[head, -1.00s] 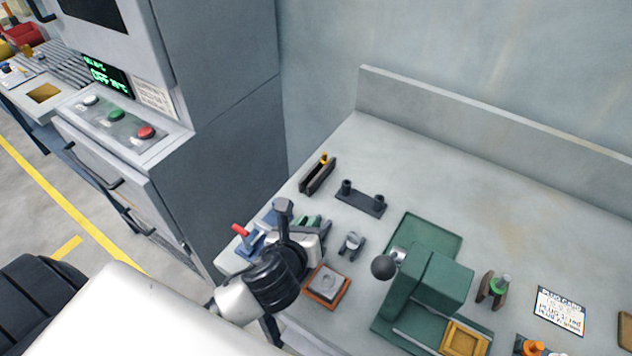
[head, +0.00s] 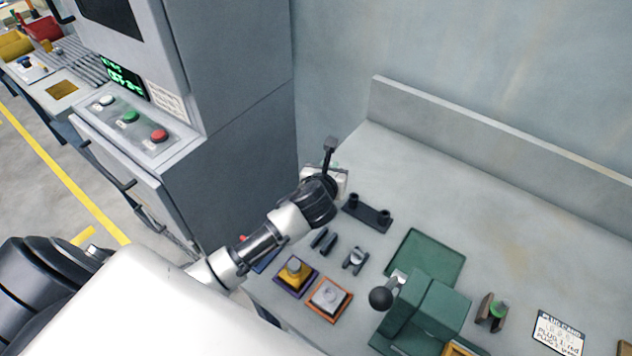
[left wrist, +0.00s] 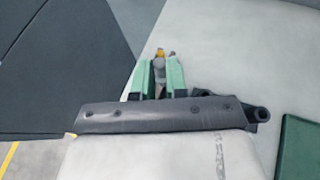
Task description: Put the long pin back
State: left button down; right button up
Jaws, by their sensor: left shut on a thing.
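My left gripper (head: 341,173) is over the back left of the bench in the head view, beside a dark two-post plate (head: 367,214). Its fingertips are mostly hidden there. In the left wrist view its two green fingers (left wrist: 158,68) are shut on a narrow grey piece (left wrist: 158,82); I cannot tell surely whether this is the long pin. A small yellow-orange tip (left wrist: 160,52) shows between the finger ends. The dark holder with a yellow end, seen earlier at the bench's back left, is now hidden behind my gripper.
A green press (head: 428,310) with a black ball handle (head: 381,298) stands to the right. Nearer are an empty two-slat holder (head: 323,240), a small cradle (head: 355,261), a yellow block (head: 295,271) and an orange-edged tray (head: 346,309). The bench's back right is clear.

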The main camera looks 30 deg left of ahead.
pick_arm(q)
jog(key=shift+s+a+f, duration=0.25)
jog(key=shift+a+f, duration=0.2)
jog(key=shift+f, duration=0.5)
jog(key=shift+s+a+f, duration=0.2)
jog(key=shift+a+f, duration=0.2)
jog(key=shift+f, duration=0.6)
jog(key=shift+s+a+f, duration=0.25)
jog(key=shift+a+f, duration=0.2)
jog(key=shift+f, duration=0.5)
jog(key=shift+f, duration=0.1)
jog(key=shift+f, duration=0.15)
jog(key=c, duration=1.1)
grip_release()
jog(key=shift+c, duration=0.2)
jog(key=shift+s+r, duration=0.15)
jog(key=shift+r, duration=0.2)
jog(key=v, duration=1.1)
jog(key=shift+s, duration=0.35)
